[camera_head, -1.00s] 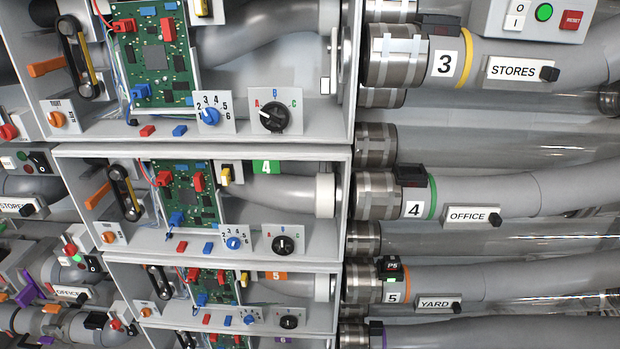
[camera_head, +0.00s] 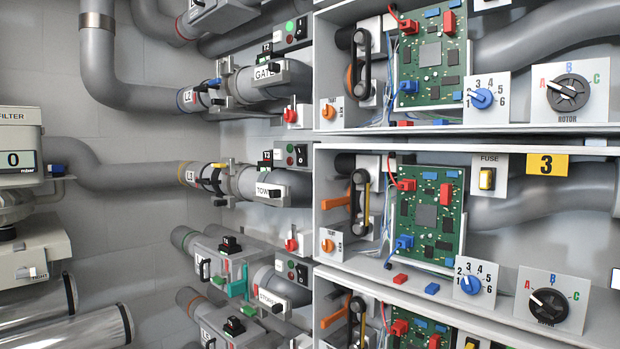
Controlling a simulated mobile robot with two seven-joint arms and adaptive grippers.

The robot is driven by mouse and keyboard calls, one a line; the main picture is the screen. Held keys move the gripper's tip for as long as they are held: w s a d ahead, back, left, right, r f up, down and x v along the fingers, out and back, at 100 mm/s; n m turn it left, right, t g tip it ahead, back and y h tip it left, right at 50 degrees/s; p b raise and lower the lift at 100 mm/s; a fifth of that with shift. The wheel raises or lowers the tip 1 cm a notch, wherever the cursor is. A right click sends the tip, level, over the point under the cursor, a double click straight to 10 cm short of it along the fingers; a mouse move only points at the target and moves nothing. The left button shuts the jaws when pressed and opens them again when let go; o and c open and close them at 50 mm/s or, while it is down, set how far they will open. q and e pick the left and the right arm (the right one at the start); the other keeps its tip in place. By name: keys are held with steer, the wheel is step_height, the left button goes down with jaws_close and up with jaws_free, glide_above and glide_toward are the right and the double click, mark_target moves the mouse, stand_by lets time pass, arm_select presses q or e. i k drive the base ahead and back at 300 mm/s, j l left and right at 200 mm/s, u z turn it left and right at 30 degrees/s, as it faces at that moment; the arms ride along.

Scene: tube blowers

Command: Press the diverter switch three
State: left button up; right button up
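No part is clearly labelled as diverter switch three, so I cannot tell which one it is. The compartment with the yellow "3" tag (camera_head: 546,164) is at the right. Neither gripper is in view.
Another open compartment with a similar circuit board (camera_head: 433,55) is above, and one is partly visible below. Grey pipes (camera_head: 120,177) run along the left wall. A filter unit reading 0 (camera_head: 18,160) stands at the far left.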

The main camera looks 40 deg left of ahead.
mark_target(300, 150)
steer(key=u, duration=1.15)
